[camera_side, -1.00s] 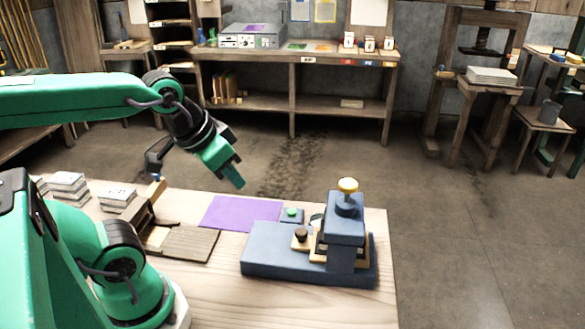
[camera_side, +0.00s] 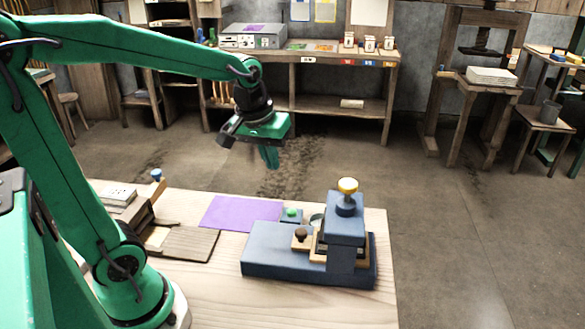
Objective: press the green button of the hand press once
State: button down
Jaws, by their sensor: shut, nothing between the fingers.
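The green button (camera_side: 291,211) sits on a small blue box at the back left of the blue hand press (camera_side: 310,262). My gripper (camera_side: 270,160) is shut and empty. It points down in the air, above and a little left of the green button in the picture, clearly apart from it.
A purple sheet (camera_side: 240,214) lies flat left of the button. A brown wooden board (camera_side: 190,244) and a white stack (camera_side: 118,196) are farther left on the table (camera_side: 230,300). The table's front is bare. A workbench (camera_side: 330,64) stands behind, beyond open floor.

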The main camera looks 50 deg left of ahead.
aim_at(291, 211)
jog(key=w+a+f+n+g, duration=0.1)
jog(key=w+a+f+n, duration=0.2)
jog(key=w+f, duration=0.1)
jog(key=shift+w+a+f, duration=0.15)
jog(key=shift+w+f, duration=0.1)
jog(key=shift+w, duration=0.6)
jog(key=f, duration=0.4)
jog(key=w+f, duration=0.1)
jog(key=f, duration=0.4)
jog(key=w+f, duration=0.1)
jog(key=f, duration=0.3)
jog(key=shift+a+f, duration=0.3)
jog(key=shift+f, duration=0.1)
